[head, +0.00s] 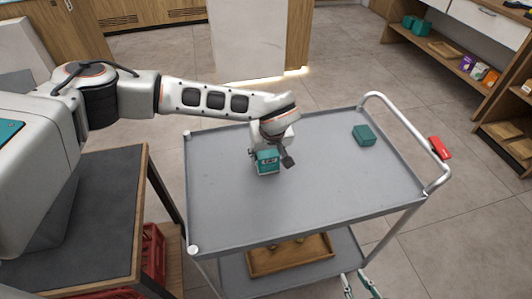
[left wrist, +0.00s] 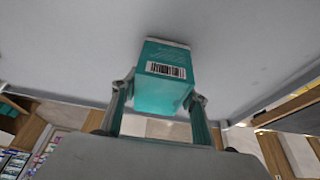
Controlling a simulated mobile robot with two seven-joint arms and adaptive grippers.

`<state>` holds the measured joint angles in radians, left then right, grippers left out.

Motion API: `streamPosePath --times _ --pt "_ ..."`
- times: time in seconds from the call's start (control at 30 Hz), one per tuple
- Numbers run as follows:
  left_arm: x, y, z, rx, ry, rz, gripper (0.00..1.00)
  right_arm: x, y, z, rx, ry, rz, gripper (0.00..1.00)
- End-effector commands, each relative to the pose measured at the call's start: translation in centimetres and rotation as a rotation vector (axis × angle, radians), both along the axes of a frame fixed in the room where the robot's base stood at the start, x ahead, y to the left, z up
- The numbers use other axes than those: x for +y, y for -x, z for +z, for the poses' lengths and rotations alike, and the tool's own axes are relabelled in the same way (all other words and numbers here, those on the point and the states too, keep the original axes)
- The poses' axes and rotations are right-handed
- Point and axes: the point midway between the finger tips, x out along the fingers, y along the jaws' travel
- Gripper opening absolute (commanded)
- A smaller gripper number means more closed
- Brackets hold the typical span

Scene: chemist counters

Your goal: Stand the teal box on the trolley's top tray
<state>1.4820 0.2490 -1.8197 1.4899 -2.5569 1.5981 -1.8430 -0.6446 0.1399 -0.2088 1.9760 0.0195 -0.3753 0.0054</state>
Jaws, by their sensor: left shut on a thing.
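The teal box (head: 267,161) has a white edge and a barcode label, and is at the middle of the trolley's top tray (head: 225,195). My left gripper (head: 272,153) is shut on it. In the left wrist view the box (left wrist: 165,75) sits between the two fingers of my left gripper (left wrist: 160,108), its far end at the grey tray surface. I cannot tell whether it touches the tray. My right gripper (head: 359,286) shows only its fingertips at the bottom edge of the head view, apart with nothing seen between them.
A darker teal box (head: 364,135) lies on the tray's right part. The trolley handle (head: 412,130) with a red piece (head: 439,148) is at the right. A wooden tray (head: 290,256) is on the lower shelf. A dark-topped counter (head: 85,205) stands left. Much of the top tray is clear.

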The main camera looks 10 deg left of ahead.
Motion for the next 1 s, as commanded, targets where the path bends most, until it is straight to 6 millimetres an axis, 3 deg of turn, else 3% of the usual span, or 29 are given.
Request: streamPosePath --times 0.37,0.4,0.47,0.83,1.0 --pt "0.0 -0.1 -0.3 -0.002 0.0 0.0 0.21 -0.1 -0.2 0.1 -0.004 0.002 0.0 0.27" --pt "0.0 -0.1 -0.4 -0.002 0.0 0.0 0.49 -0.1 -0.2 0.1 -0.005 0.001 0.0 0.27" --pt "0.0 -0.1 -0.3 -0.002 0.0 0.001 0.61 -0.1 -0.2 0.1 -0.005 0.001 0.0 0.27" --pt "0.0 -0.1 -0.1 -0.002 0.0 0.001 0.61 -0.1 -0.3 0.3 -0.007 0.001 -0.001 0.27" --pt "-0.3 0.4 1.8 -0.006 0.001 -0.002 0.61 0.0 -0.4 0.7 -0.01 -0.002 -0.001 0.27"
